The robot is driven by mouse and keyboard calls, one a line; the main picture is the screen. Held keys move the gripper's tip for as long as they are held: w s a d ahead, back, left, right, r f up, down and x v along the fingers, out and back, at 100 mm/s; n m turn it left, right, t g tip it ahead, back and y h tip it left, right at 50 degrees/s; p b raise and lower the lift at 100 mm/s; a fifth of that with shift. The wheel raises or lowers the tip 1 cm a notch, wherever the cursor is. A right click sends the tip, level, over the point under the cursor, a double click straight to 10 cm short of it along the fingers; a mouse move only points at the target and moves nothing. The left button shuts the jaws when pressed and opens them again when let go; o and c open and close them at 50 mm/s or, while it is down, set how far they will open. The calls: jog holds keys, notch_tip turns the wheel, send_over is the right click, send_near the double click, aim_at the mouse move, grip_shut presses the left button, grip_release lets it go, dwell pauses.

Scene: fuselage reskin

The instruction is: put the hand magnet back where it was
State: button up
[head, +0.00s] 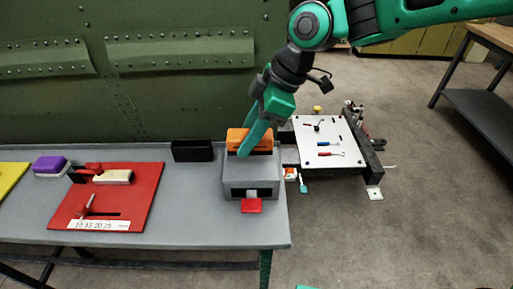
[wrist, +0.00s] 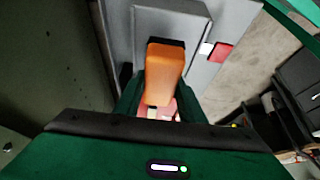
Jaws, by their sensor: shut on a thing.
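An orange block with a dark underside (head: 238,136), seemingly the hand magnet, is at the top of a grey box (head: 262,178) on the right end of the grey bench. My gripper (head: 243,151) reaches down from above and is shut on this block. In the wrist view the orange block (wrist: 164,70) lies between my two fingers, with the grey box (wrist: 205,20) behind it. I cannot tell whether the block touches the box. My near finger hides part of the block and box top in the head view.
A red tab (head: 251,205) sticks out of the box front. Left on the bench (head: 190,220) are a black holder (head: 192,150), a red board (head: 135,188) with fittings and a purple block (head: 50,165). A white tool board (head: 320,140) stands right. The green fuselage panel (head: 140,90) rises behind.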

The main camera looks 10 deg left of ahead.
jog(key=shift+d+f, duration=0.1)
jog(key=shift+f, duration=1.9)
jog(key=shift+f, duration=0.15)
jog(key=o, duration=1.2)
jog(key=v, duration=1.2)
